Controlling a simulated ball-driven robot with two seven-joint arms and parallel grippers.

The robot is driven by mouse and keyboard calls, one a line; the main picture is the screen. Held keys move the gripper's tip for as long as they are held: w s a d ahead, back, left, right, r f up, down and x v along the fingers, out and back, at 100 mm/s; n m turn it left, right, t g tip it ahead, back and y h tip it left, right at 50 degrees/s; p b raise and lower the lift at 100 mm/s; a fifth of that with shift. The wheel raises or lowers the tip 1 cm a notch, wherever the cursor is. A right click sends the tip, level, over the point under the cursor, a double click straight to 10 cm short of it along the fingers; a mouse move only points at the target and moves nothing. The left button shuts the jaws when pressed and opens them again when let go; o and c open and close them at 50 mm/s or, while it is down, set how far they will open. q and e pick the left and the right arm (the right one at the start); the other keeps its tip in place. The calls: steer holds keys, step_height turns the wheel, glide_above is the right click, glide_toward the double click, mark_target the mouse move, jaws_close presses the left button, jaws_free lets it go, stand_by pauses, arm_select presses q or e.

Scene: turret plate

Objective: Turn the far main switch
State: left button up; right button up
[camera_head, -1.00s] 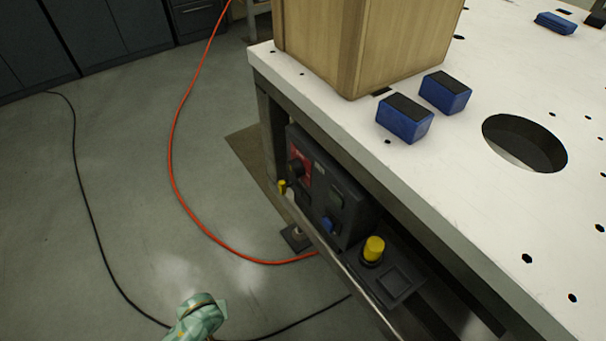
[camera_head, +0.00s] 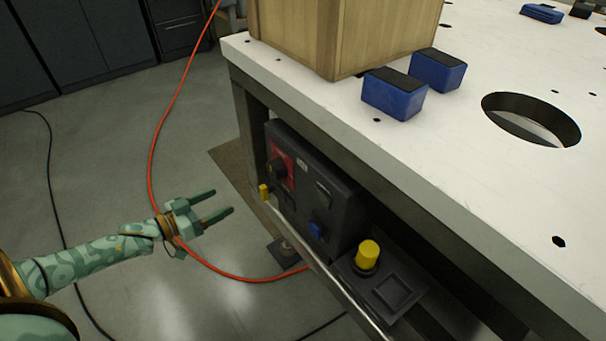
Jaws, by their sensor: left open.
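The far main switch (camera_head: 277,168) is a dark knob on a red plate at the far end of a dark control box (camera_head: 338,207) under the white table. My left gripper (camera_head: 224,203) is open and empty. It is in the air to the left of the box, apart from it, with its fingers pointing toward the box. My right gripper is not in view.
A small yellow part (camera_head: 263,191) sticks out near the switch. A blue knob (camera_head: 317,228) and a yellow button (camera_head: 368,254) are nearer. The white table top (camera_head: 440,150) overhangs the box. An orange cable (camera_head: 153,150) lies on the floor.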

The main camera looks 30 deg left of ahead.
arm_select(q)
steer(key=r, duration=0.1)
steer(key=t+h+b, duration=0.1)
steer(key=b, duration=0.3)
glide_toward(271, 171)
steer(key=x, duration=0.3)
steer(key=shift+m, duration=0.3)
steer(key=b+x, duration=0.2)
steer(key=x, duration=0.4)
steer(key=shift+w+d+f+b, duration=0.1)
steer(key=shift+w+d+b, duration=0.1)
steer(key=shift+w+b, duration=0.15)
steer(key=shift+w+d, duration=0.1)
steer(key=shift+w, duration=0.05)
steer(key=c, duration=1)
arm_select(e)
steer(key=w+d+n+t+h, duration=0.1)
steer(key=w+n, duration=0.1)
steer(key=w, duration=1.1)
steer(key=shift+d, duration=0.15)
